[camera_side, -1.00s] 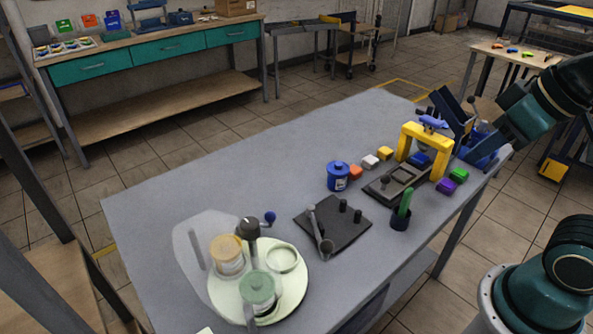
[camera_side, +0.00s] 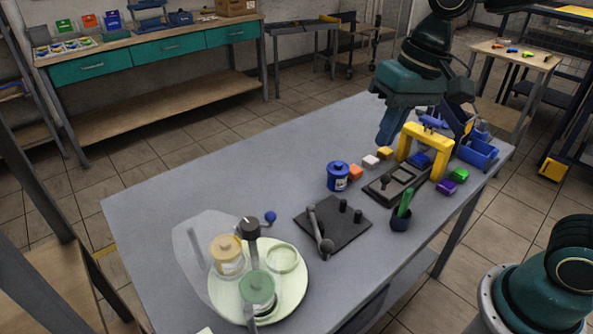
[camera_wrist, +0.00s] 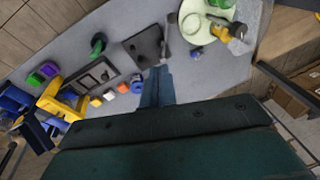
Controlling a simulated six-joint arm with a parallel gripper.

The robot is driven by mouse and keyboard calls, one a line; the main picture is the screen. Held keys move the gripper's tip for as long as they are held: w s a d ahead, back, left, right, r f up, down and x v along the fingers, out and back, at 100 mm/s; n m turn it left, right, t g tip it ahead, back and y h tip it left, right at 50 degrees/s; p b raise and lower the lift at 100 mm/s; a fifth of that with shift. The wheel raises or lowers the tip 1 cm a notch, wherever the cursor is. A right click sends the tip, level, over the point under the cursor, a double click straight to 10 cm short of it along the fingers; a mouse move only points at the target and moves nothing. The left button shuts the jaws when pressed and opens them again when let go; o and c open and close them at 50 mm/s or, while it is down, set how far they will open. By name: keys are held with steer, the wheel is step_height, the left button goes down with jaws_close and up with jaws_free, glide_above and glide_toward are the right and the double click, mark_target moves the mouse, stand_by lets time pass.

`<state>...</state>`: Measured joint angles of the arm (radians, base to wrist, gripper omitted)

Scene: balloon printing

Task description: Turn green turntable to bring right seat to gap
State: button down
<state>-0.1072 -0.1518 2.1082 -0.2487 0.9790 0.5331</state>
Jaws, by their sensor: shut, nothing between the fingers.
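The pale green turntable (camera_side: 222,298) lies at the near left of the table and also shows at the top of the wrist view (camera_wrist: 203,34). It carries a tan-lidded jar (camera_side: 227,250), a green-lidded jar (camera_side: 258,290) and an empty ring seat (camera_side: 283,259) at its right. A dark-topped post (camera_side: 250,228) stands at its back, beside a lever with a blue ball (camera_side: 270,217). My gripper (camera_side: 388,130) is shut and empty, above the table's far right part, well away from the turntable. Its fingers also show in the wrist view (camera_wrist: 158,85).
A black plate with a lever and pegs (camera_side: 345,232) lies mid-table. A blue jar (camera_side: 338,178), several small blocks (camera_side: 370,162), a yellow arch (camera_side: 440,155) and a dark cup with a green item (camera_side: 401,218) stand to the right. The table's left back is clear.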

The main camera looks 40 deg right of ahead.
steer(key=w+a+f+m+g, duration=0.2)
steer(key=w+a+f+g, duration=0.1)
steer(key=w+a+f, duration=0.35)
steer(key=m+g, duration=0.1)
steer(key=g, duration=0.2)
glide_toward(287, 266)
step_height(287, 266, up, 4)
steer(key=d, duration=0.1)
steer(key=shift+w+a+f+m, duration=0.1)
steer(key=shift+w+f+m, duration=0.2)
steer(key=shift+w, duration=0.15)
steer(key=shift+f, duration=0.1)
steer(key=shift+x, duration=4.9)
steer(key=shift+a, duration=0.1)
